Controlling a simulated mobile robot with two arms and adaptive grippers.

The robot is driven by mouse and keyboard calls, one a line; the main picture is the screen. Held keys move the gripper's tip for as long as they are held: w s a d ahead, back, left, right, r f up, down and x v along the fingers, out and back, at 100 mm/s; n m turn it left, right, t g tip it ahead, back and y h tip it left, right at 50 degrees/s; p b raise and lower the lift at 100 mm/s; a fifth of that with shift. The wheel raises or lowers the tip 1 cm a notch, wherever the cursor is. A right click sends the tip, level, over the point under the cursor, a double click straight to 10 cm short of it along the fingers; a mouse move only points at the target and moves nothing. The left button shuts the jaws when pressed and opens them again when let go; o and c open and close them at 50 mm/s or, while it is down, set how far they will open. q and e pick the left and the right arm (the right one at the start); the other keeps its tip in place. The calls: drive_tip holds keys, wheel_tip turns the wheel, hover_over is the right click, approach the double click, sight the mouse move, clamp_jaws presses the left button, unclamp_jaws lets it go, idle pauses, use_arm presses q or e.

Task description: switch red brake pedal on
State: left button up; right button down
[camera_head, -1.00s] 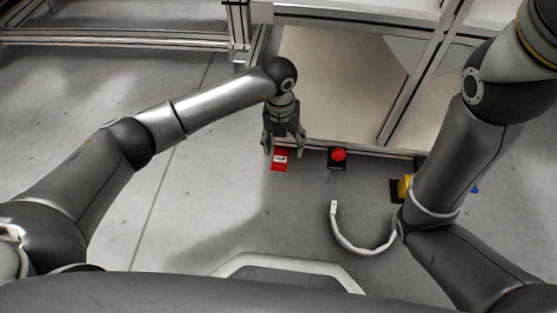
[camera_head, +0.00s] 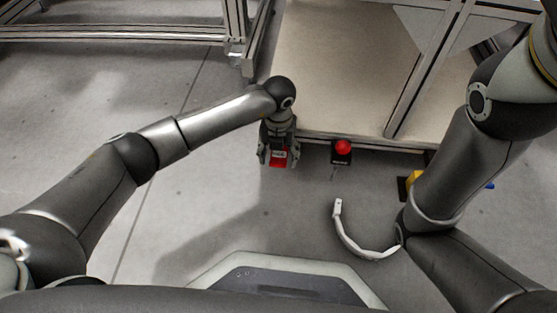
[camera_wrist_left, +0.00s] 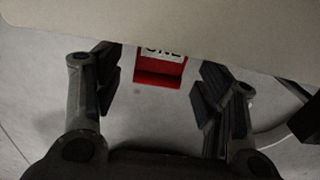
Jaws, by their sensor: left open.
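The red brake pedal (camera_head: 279,163) is a small red block with a white label, low at the front edge of the pale table. It also shows in the left wrist view (camera_wrist_left: 160,78), with part of its label visible under the pale panel edge. My left gripper (camera_head: 279,160) is open, with its fingers on either side of the pedal in the head view. In the left wrist view the open fingers (camera_wrist_left: 160,100) have a gap around the pedal, and I see no contact. My right gripper is not in view; only its arm shows.
A red round button (camera_head: 343,147) on a black base sits right of the pedal. A yellow item (camera_head: 414,178) is partly hidden by my right arm. A white curved piece (camera_head: 354,245) lies in front. The floor (camera_head: 190,215) at left is clear.

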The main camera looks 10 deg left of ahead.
use_arm(q)
drive_tip(key=shift+f, duration=0.4)
